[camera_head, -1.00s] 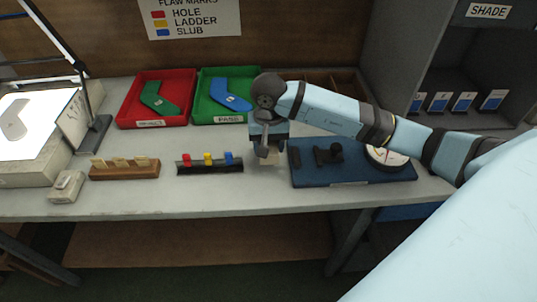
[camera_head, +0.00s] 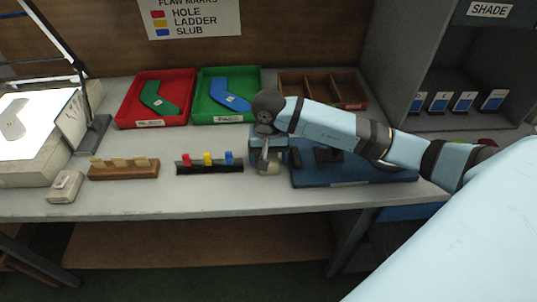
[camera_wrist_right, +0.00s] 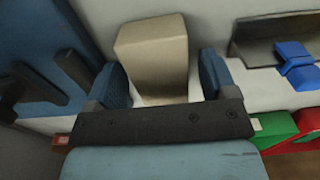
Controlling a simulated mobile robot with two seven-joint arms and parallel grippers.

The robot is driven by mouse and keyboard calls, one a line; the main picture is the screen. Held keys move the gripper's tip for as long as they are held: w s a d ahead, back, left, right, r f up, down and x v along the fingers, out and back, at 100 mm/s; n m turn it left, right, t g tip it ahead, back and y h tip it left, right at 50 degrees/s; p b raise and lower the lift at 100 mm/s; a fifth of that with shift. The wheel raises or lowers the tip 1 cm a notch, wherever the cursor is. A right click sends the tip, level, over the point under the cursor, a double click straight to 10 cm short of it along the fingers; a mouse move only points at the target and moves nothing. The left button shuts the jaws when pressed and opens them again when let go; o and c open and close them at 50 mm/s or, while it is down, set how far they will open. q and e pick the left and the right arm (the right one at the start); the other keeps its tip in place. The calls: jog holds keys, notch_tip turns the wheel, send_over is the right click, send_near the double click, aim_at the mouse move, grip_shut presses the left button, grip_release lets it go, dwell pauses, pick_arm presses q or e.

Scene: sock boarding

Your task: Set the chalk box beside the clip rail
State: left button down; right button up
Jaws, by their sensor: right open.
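The beige chalk box (camera_head: 269,168) stands on the grey table, just right of the clip rail (camera_head: 208,167), with a small gap between them. The rail is dark and carries a red, a yellow and a blue clip. My right gripper (camera_head: 267,158) is directly at the box. In the right wrist view the box (camera_wrist_right: 152,58) stands between the two blue fingers (camera_wrist_right: 163,82), which are apart. The rail's end (camera_wrist_right: 275,35) with its blue clip shows there too. My left gripper is out of view.
A dark blue board (camera_head: 345,177) lies close to the right of the box, partly under my arm. A wooden block with tan pieces (camera_head: 124,171) is left of the rail. Red (camera_head: 127,118) and green (camera_head: 204,115) trays and a wooden divided tray (camera_head: 344,102) stand behind.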

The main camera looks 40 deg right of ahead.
aim_at(269, 155)
notch_tip(269, 155, up, 12)
jog(key=p, duration=0.1)
jog(key=shift+r, duration=0.15)
dwell(0.3)
dwell(0.4)
